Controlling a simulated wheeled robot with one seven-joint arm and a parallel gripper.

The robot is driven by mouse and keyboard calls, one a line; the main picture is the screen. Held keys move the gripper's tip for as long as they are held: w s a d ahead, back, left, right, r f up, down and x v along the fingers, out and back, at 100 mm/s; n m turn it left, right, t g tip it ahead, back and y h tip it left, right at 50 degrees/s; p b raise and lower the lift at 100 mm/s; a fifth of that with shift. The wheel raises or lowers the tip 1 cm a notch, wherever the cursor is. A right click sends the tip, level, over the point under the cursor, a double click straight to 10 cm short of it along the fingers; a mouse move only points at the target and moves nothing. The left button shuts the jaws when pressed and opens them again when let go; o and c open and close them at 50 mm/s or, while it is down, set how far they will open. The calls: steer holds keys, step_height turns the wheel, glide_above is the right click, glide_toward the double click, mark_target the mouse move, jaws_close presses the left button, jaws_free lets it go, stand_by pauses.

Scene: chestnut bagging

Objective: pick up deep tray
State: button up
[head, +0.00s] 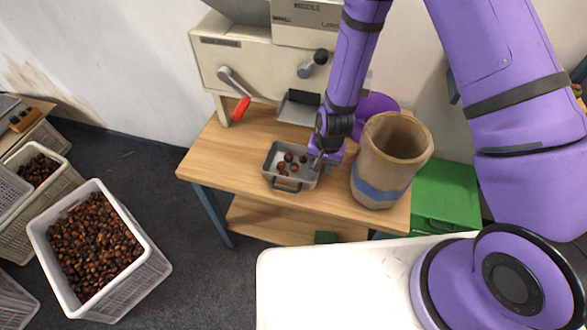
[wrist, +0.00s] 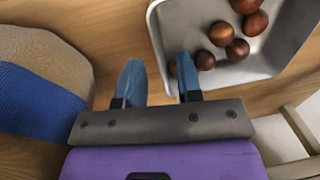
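The deep tray (head: 269,180) is a grey metal tray with a dark handle at its front, holding several brown chestnuts (head: 281,167). It stands on the wooden table below the machine. My gripper (head: 318,163) is at the tray's right end, pointing down. In the wrist view, my gripper (wrist: 159,63) is open with two blue fingers apart. The tray (wrist: 268,52) is at the upper right there. The right finger overlaps the tray's near corner, while the left finger is over bare wood outside it. I cannot tell whether either finger touches the tray.
A tan sack with a blue band (head: 385,165) stands close to the right of my gripper. A purple bowl (head: 376,104) is behind it. The cream machine (head: 250,65) with a red-handled crank rises behind the tray. Chestnut crates (head: 148,270) are at left.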

steer(key=shift+s+a+f, duration=0.1)
steer(key=shift+a+f, duration=0.05)
steer(key=shift+f, duration=1.25)
steer(key=shift+a+f, duration=0.1)
steer(key=shift+f, duration=1.3)
steer(key=shift+c, duration=0.2)
jaws_close()
